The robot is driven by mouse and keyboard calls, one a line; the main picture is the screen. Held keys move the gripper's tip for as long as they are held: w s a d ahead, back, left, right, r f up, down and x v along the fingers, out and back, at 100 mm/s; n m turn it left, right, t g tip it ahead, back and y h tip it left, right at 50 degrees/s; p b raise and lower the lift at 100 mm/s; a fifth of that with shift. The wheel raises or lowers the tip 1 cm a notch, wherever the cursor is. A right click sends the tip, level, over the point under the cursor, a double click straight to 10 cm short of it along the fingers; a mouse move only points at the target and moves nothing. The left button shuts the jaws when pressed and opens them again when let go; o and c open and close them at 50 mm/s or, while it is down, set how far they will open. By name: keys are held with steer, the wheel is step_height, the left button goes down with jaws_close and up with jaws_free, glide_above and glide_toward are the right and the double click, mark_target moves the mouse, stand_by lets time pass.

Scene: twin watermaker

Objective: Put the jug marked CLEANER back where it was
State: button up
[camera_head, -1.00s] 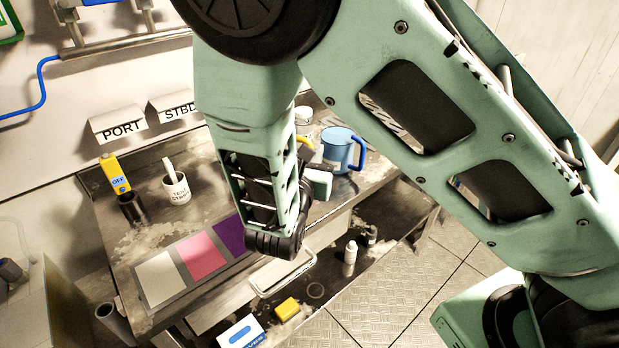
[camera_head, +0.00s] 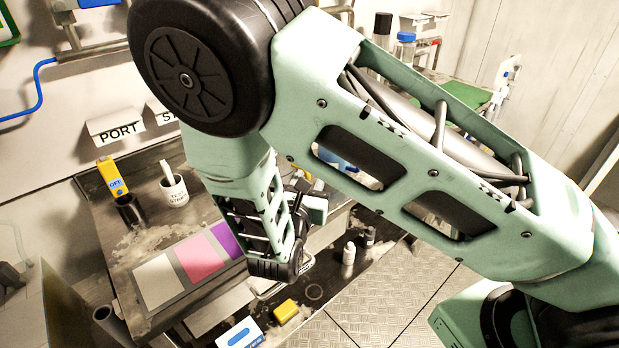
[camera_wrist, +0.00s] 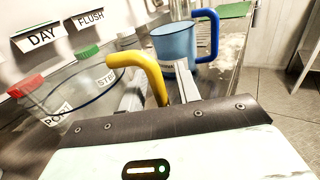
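A clear jug (camera_wrist: 75,100) with a yellow handle (camera_wrist: 152,72) fills the left of the wrist view, close to the camera. Its marking does not show. My gripper (camera_wrist: 160,82) has its fingers apart, with the yellow handle between them. A gap shows between the handle and the right finger; firm contact is not visible. A blue jug (camera_wrist: 175,45) with a dark blue handle stands beyond, its label only partly seen. In the head view my gripper (camera_head: 318,207) is over the bench, its fingertips unclear, and my arm covers most of the jugs.
The bench (camera_head: 115,235) holds a test-strip cup (camera_head: 174,190) and white, pink and purple pads (camera_head: 207,258). A yellow block (camera_head: 286,311) lies lower down.

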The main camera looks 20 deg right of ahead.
steer(key=shift+r, duration=0.3)
steer(key=b+v, duration=0.2)
steer(key=v, duration=1)
steer(key=s+d+r+m+g+y, duration=0.1)
steer(key=s+d+m+g, duration=0.7)
steer(key=s+m+g, duration=0.3)
steer(key=s+a+r+m+g+y, duration=0.3)
steer(key=s+a+r+m+y, duration=0.2)
steer(key=a+m+y, duration=0.3)
steer(key=m+y, duration=0.1)
steer(key=y, duration=0.1)
steer(key=shift+s+r+m+y, duration=0.25)
steer(key=shift+s+m+y, duration=0.05)
steer(key=shift+r, duration=0.1)
